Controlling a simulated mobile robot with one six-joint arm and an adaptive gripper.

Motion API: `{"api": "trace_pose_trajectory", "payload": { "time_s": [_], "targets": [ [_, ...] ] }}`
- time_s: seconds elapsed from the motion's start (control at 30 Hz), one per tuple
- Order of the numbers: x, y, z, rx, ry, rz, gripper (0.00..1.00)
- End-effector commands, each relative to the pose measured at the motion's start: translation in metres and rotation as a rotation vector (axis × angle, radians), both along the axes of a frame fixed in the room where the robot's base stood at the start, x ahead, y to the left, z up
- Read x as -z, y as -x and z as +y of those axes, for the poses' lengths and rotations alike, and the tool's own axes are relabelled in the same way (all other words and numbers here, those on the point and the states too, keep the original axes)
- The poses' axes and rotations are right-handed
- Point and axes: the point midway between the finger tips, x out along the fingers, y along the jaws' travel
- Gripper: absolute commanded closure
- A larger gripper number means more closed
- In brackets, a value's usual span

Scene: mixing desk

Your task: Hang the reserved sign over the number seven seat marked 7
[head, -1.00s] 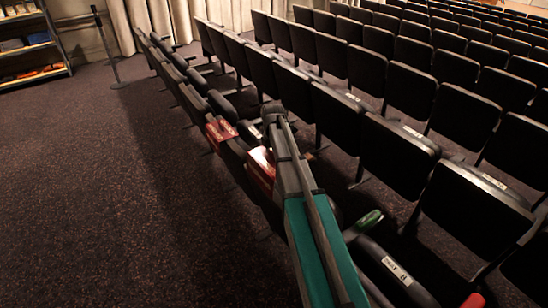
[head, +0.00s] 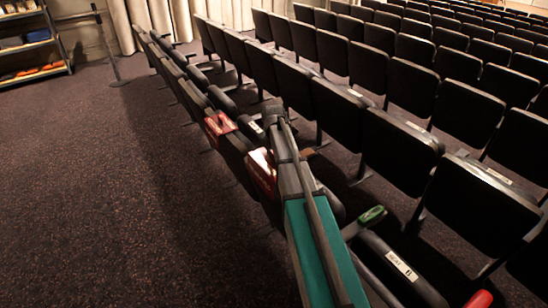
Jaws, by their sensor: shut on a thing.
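My arm reaches forward along the front row, and its dark far end with my gripper (head: 271,112) is above the seats. The fingers are too dark and small to make out. Two red signs show at the front row: a nearer one (head: 262,176) with a bright top, close beside my arm, and a farther one (head: 219,126) to its left. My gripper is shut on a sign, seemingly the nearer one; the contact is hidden. Its lettering is unreadable. A near seat carries a white label (head: 402,265), probably SEAT 8. I cannot make out a label reading 7.
A green object (head: 372,214) and a red object (head: 480,299) lie by the near seats. Rows of dark seats (head: 400,150) fill the right. A shelf (head: 30,42) and a post (head: 106,45) stand at the far left. The carpet (head: 110,210) on the left is clear.

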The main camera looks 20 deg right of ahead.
Motion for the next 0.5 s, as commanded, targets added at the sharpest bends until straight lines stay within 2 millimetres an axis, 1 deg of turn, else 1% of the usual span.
{"api": "trace_pose_trajectory", "payload": {
  "time_s": [0.03,0.5],
  "targets": [
    [0.009,0.000,0.000,0.000,0.000,0.000,0.76],
    [0.048,0.000,-0.001,0.001,0.000,0.000,0.76]
  ]
}}
